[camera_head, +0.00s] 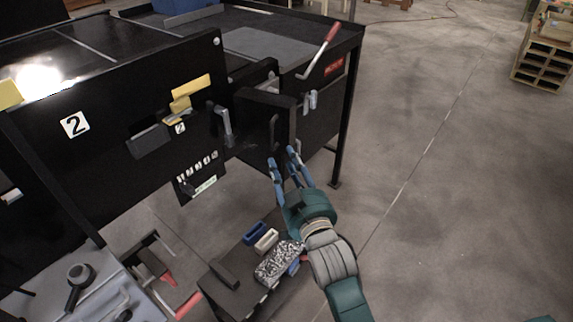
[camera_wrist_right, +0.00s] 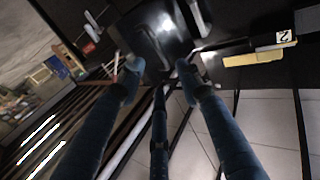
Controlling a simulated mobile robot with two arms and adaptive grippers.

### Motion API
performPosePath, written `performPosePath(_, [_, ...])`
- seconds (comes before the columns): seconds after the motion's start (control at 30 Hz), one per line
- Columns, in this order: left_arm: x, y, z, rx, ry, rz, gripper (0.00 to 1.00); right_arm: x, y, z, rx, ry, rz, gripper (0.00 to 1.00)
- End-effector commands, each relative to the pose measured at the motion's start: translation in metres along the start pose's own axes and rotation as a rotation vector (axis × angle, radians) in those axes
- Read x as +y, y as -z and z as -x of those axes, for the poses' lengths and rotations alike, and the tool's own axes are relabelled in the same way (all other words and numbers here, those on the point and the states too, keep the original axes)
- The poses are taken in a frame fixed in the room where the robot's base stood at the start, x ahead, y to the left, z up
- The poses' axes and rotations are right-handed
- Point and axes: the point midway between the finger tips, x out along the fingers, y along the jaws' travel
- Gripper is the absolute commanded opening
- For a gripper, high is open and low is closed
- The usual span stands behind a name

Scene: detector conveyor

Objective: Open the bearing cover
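What looks like the bearing cover, a black box-shaped panel (camera_head: 286,119) with a dark curved handle (camera_head: 274,132), stands on the front right of the black conveyor machine and appears closed. My right gripper (camera_head: 282,156) is just below and in front of this handle, fingers spread and empty. In the right wrist view the fingers (camera_wrist_right: 159,72) point at a shiny black part (camera_wrist_right: 158,24), probably the cover, and stand either side of its lower part. I cannot tell whether they touch it. My left gripper is not in view.
A red-handled lever (camera_head: 321,50) rises above the cover, and a grey handle (camera_head: 222,125) is on the panel to its left. A low dark shelf (camera_head: 236,292) with small blocks and a speckled grey piece lies below my right arm.

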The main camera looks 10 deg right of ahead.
Motion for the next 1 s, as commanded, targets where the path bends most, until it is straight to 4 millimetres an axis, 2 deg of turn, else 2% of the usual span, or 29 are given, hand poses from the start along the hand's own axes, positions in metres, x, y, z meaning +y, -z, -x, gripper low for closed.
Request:
performPosePath(0.27, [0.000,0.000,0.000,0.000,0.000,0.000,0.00,0.000,0.000,0.003,0.000,0.000,0.001,0.35])
performPosePath(0.37, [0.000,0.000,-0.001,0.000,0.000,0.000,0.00,0.001,-0.001,0.002,-0.001,0.002,-0.010,0.19])
performPosePath(0.47, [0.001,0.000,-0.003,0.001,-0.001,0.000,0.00,0.009,-0.007,-0.004,-0.007,0.016,-0.107,0.00])
performPosePath(0.57, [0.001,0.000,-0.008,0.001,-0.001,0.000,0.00,0.028,-0.017,-0.017,-0.024,0.042,-0.335,0.00])
performPosePath(0.7, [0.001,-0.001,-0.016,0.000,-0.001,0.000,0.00,0.073,-0.022,-0.040,-0.059,0.071,-0.781,0.00])
performPosePath(0.9, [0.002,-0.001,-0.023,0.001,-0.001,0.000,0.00,0.134,-0.004,-0.063,-0.094,0.087,-1.329,0.00])
performPosePath(1.0, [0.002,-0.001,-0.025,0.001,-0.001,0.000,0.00,0.150,0.005,-0.068,-0.101,0.094,-1.489,0.00])
